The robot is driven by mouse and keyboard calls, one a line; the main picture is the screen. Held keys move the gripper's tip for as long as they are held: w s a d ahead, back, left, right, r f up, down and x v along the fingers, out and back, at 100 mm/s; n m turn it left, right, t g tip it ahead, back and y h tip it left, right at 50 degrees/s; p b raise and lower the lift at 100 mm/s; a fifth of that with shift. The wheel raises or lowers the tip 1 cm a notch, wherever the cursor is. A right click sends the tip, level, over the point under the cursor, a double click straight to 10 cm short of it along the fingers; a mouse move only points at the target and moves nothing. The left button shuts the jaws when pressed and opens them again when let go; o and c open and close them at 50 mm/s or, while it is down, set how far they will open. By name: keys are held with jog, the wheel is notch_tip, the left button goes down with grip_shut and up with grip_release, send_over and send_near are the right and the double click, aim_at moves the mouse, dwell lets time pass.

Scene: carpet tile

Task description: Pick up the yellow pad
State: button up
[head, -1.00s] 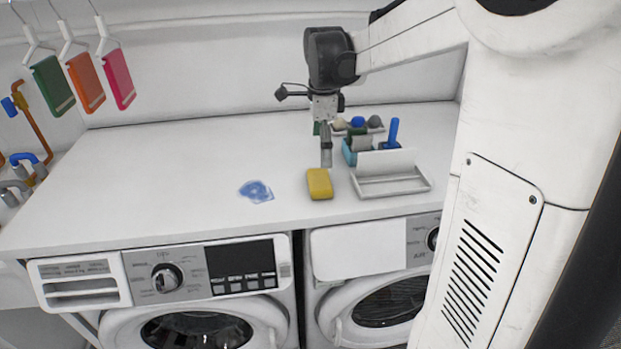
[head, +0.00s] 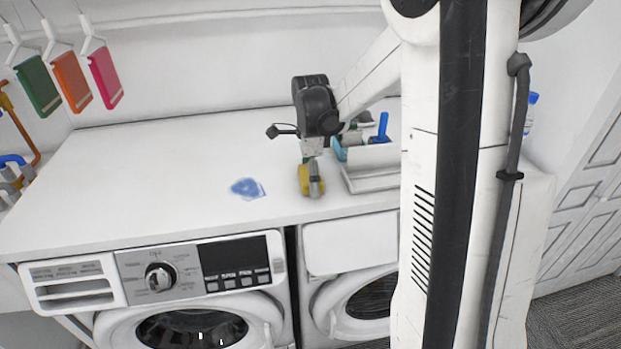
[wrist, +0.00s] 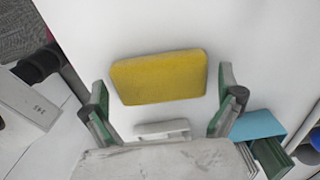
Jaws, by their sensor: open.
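The yellow pad (head: 304,180) lies on the white counter above the washing machines, partly hidden behind my gripper (head: 315,188) in the head view. In the wrist view the yellow pad (wrist: 160,78) is whole, a rounded block with its long side across the picture. My gripper (wrist: 165,108) is open there, with one green-lined finger near each end of the pad. The fingers look just wider than the pad, and nothing is held. I cannot tell how far the fingertips are above the counter.
A white tray (head: 375,182) stands just right of the pad, with a blue-handled brush (head: 382,128) and a teal item (head: 338,149) behind it. A blue puddle-like patch (head: 247,188) lies to the left. The counter's left part is clear.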

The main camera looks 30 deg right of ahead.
aim_at(308, 176)
jog(key=c, duration=0.9)
jog(key=shift+r, duration=0.1)
jog(key=shift+r, duration=0.4)
jog(key=r, duration=0.1)
jog(key=a+r, duration=0.1)
jog(key=r, duration=0.1)
jog(key=shift+s+r+b, duration=0.15)
jog(key=shift+r+b, duration=0.15)
jog(key=s+a+r, duration=0.3)
jog(key=a+r, duration=0.3)
jog(key=a, duration=0.4)
jog(key=shift+a+r+b, duration=0.15)
jog(key=shift+r+b, duration=0.1)
jog(key=shift+b, duration=0.1)
